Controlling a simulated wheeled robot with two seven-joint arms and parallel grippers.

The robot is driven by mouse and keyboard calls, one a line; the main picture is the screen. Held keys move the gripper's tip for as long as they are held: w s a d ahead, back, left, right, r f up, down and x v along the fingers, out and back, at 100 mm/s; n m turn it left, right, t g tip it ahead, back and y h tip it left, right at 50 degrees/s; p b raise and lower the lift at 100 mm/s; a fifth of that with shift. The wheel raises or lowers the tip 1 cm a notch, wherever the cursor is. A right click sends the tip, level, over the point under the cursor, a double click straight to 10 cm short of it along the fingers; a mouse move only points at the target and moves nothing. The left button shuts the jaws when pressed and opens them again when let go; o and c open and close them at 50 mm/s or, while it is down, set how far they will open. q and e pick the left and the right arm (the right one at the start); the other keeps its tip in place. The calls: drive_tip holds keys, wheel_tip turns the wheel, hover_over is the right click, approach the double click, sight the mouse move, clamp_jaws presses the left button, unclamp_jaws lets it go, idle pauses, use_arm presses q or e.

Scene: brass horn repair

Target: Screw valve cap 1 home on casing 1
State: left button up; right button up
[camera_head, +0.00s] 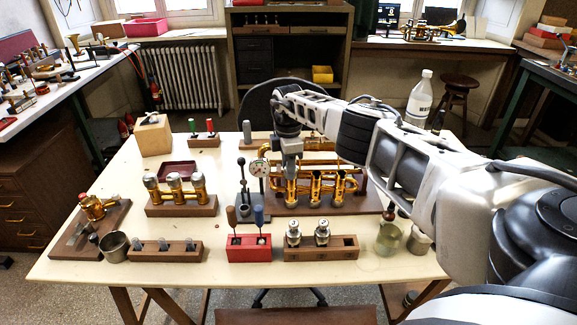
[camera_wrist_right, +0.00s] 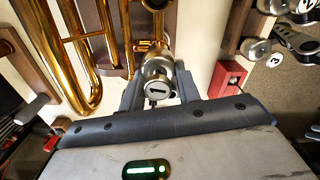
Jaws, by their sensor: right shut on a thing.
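The brass horn (camera_head: 326,186) lies on a wooden stand, with a row of upright casings. My right gripper (camera_head: 291,168) points down over the leftmost casing (camera_head: 290,190). In the right wrist view my right gripper (camera_wrist_right: 158,88) is shut on a silver valve cap (camera_wrist_right: 157,68), its fingers on both sides of it. The cap is in line with a brass casing, directly against or just above it; its lower edge and the threads are hidden. In the head view the gripper covers the cap. My left gripper is in neither view.
Two silver caps (camera_head: 322,232) stand in a wooden block (camera_head: 345,247) in front of the horn. A red block (camera_head: 236,252) holds two screwdrivers. The front table edge is clear.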

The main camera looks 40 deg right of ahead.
drive_tip(key=shift+w+m, duration=0.1)
drive_tip(key=shift+m, duration=0.7)
drive_tip(key=shift+d+m, duration=0.1)
drive_tip(key=shift+m, duration=0.5)
drive_tip(key=o, duration=1.2)
drive_tip(key=shift+c, duration=0.2)
drive_tip(key=shift+r, duration=0.15)
use_arm(q)
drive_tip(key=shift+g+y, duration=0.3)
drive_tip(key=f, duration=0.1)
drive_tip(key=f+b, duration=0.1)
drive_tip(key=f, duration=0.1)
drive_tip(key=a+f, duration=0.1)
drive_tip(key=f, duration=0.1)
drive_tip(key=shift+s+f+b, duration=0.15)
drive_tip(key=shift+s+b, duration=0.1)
drive_tip(key=shift+b, duration=0.1)
use_arm(e)
wheel_tip(320, 180, up, 16)
